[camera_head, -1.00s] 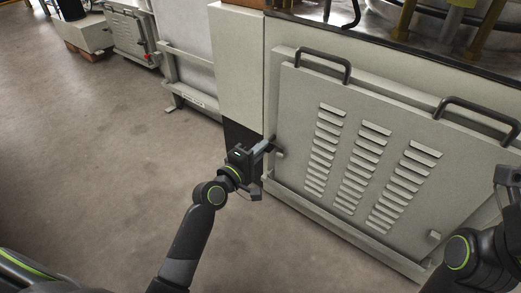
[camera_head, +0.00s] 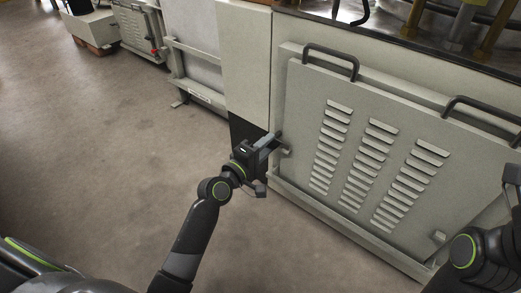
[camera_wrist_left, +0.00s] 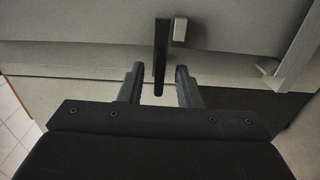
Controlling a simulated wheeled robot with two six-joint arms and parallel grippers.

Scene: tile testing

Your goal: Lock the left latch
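The left latch (camera_head: 285,152) sits on the left edge of a grey louvred panel (camera_head: 300,110), partly hidden by my left gripper (camera_head: 272,143). In the left wrist view, a dark latch bar (camera_wrist_left: 161,60) points down beside a small pale block (camera_wrist_left: 180,29). My left gripper is also seen there (camera_wrist_left: 159,82), with its two fingers apart. The end of the dark bar lies between them, with a gap visible on each side. My right gripper (camera_head: 512,180) is at the right edge of the head view, partly cut off; its fingers are not clear.
A small pale block (camera_head: 439,236) sits low on the panel's right side. Two dark handles (camera_head: 331,60) are along the panel's top edge. A pale cabinet side (camera_head: 243,65) with a dark base stands left of the panel. Open floor (camera_head: 110,140) lies to the left.

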